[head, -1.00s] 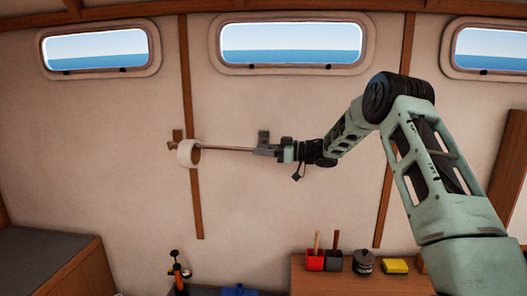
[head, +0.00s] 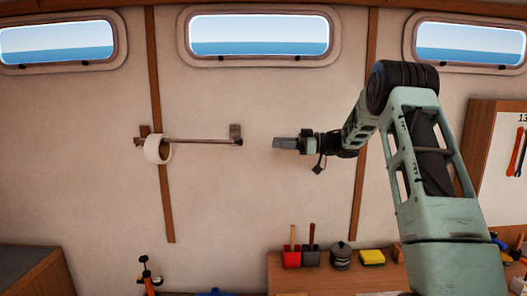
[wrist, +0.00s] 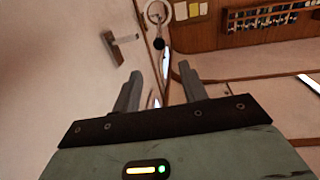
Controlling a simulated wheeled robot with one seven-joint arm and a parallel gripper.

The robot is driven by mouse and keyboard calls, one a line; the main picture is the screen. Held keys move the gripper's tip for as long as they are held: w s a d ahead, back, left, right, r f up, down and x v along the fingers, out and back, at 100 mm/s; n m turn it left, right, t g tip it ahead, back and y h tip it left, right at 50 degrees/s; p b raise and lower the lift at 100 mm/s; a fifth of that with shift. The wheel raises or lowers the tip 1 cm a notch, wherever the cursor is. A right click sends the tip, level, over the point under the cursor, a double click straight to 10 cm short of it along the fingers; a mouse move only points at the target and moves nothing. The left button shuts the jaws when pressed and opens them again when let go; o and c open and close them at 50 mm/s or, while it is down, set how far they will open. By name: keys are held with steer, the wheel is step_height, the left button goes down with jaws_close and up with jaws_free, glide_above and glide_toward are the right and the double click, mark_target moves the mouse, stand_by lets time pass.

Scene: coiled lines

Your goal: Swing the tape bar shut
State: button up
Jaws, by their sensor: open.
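The tape bar (head: 205,141) is a thin rod on the wall, running from a wooden mount at left to a dark end knob. A white tape roll (head: 152,151) hangs around its left part. The wall catch (head: 235,131) is a grey bracket close above the bar's right end. In the wrist view the bar's dark knob (wrist: 159,43) stands apart from the catch (wrist: 120,40), off the wall. My gripper (head: 276,143) is open and empty, right of the bar's end with a gap. Its fingers (wrist: 160,72) point along the wall toward the knob.
A wooden counter (head: 310,275) below holds red and dark bins, a dark jar (head: 340,256) and a yellow sponge (head: 372,257). A tool board (head: 505,150) hangs at right. Windows line the wall above. The wall between the gripper and the bar is bare.

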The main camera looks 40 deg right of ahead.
steer(key=shift+v, duration=1.05)
